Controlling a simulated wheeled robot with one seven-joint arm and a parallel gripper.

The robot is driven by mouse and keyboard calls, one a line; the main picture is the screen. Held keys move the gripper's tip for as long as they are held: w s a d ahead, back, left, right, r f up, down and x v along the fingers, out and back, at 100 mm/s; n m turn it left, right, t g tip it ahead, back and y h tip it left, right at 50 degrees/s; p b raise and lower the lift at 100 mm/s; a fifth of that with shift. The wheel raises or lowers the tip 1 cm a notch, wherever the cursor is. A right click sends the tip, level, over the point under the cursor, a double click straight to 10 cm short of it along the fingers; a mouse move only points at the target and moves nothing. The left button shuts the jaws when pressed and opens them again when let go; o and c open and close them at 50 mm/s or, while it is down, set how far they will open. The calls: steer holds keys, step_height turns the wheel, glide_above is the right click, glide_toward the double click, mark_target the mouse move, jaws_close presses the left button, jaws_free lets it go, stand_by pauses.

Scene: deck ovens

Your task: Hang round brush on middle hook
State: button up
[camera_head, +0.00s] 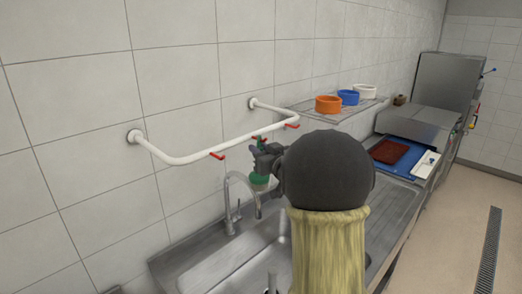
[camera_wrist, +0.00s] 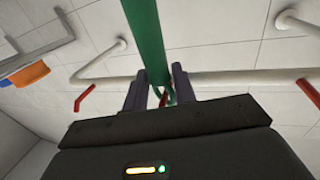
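The round brush has a green handle (camera_wrist: 150,40), which runs between my gripper's two fingers (camera_wrist: 160,85) in the wrist view. The fingers are close on both sides of it. In the head view the brush's green and pale round head (camera_head: 259,181) hangs below my gripper (camera_head: 262,155), over the sink. The red middle hook (camera_head: 258,138) on the white rail is right by the handle's upper end. In the wrist view, red shows at the handle's end between the fingers; I cannot tell whether the hook passes through it.
The white wall rail (camera_head: 190,159) also carries a red left hook (camera_head: 217,156) and right hook (camera_head: 292,125), both empty. Below are a tap (camera_head: 231,205) and steel sink (camera_head: 225,268). A wall shelf (camera_head: 335,109) holds orange, blue and white rings to the right.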

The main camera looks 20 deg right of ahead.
steer(key=o, duration=0.4)
steer(key=s+d+b, duration=0.1)
steer(key=s+b, duration=0.4)
steer(key=s, duration=1.2)
steer(key=shift+s, duration=0.2)
steer(key=shift+d, duration=0.1)
